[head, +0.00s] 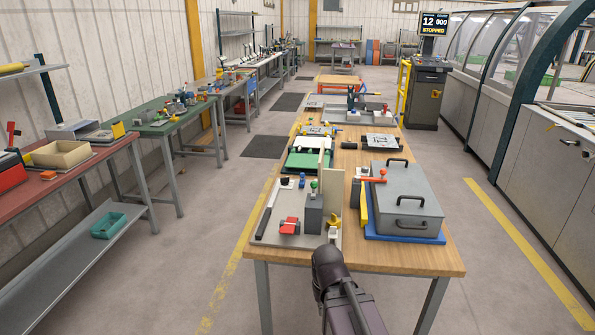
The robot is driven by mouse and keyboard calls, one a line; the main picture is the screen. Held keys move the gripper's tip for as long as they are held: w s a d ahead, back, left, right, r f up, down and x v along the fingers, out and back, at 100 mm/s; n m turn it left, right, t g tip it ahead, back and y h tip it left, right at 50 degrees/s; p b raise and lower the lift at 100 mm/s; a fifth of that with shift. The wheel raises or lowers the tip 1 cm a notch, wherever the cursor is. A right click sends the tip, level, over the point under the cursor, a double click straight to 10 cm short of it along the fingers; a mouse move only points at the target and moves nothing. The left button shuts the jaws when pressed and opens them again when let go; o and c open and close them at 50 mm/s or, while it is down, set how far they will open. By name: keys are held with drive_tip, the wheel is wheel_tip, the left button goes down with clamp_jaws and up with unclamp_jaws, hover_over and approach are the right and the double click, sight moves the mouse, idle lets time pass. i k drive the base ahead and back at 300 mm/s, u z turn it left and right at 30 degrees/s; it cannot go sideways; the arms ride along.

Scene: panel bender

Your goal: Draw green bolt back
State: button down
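A small green ball knob (314,184), which looks like the end of the green bolt, sits at the top of a grey upright block (313,212). The block stands on a light grey board (270,233) at the near left of the wooden table. The bolt's shaft and how far it is drawn are too small to tell. My dark arm rises from the bottom edge, in front of the table. My gripper cannot be made out in this view.
A red piece (290,226), a yellow piece (335,221) and a blue knob (302,180) are near the block. A pale upright panel (326,160) stands behind it. A grey lidded box (400,190) with black handles fills the right. Bare wood shows along the table's front edge (400,260).

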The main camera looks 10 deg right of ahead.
sight(314, 185)
drive_tip(key=z, duration=0.7)
drive_tip(key=i, duration=0.65)
drive_tip(key=u, duration=0.15)
